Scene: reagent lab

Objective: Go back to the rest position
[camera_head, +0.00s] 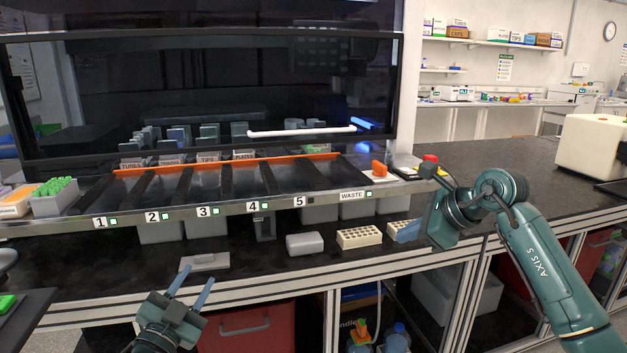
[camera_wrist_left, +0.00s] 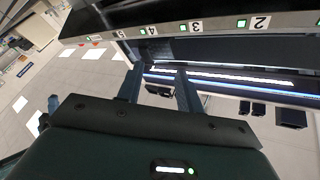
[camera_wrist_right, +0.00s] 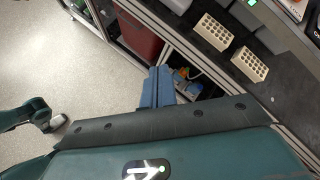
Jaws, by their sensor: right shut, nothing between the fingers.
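My left gripper (camera_head: 192,287) is at the lower left of the head view, in front of the bench edge. Its two blue-grey fingers stand apart with nothing between them. They also show apart and empty in the left wrist view (camera_wrist_left: 158,88). My right gripper (camera_head: 408,232) is at the right of the head view, in front of the bench edge, its fingers pointing left. In the right wrist view its fingers (camera_wrist_right: 157,88) are together and empty.
A metal shelf edge (camera_head: 228,207) with numbered lanes runs above the bench. Below it lie a grey box (camera_head: 305,244), a cream tube rack (camera_head: 359,237) and a flat grey plate (camera_head: 205,262). A red bin (camera_head: 245,330) and bottles stand under the bench. The bench at right is mostly clear.

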